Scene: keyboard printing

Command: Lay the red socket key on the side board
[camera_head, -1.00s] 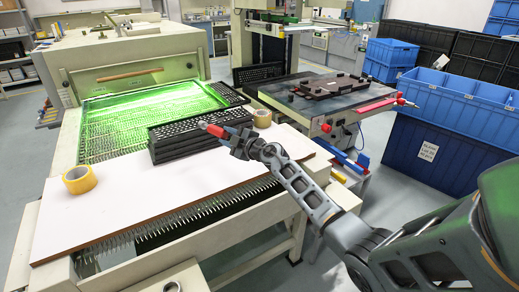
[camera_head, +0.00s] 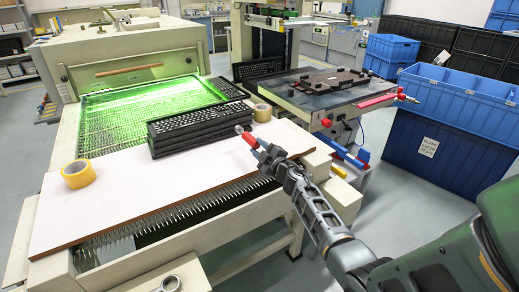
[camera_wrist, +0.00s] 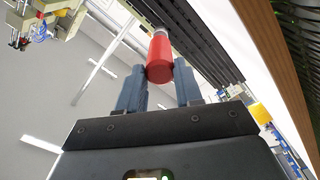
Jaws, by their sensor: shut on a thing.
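My gripper (camera_head: 264,150) is shut on the red socket key (camera_head: 249,140) and holds it above the right part of the white side board (camera_head: 110,205). In the wrist view the red key (camera_wrist: 160,58) sits between my two fingers (camera_wrist: 160,88), with its grey metal end pointing away. The key's metal end also shows in the head view, pointing up and left toward the stacked black keyboards. The gap between key and board cannot be judged exactly.
Stacked black keyboards (camera_head: 190,130) stand at the board's back edge. The board's middle is bare. A printing table (camera_head: 330,95) and blue crates (camera_head: 450,90) are at right.

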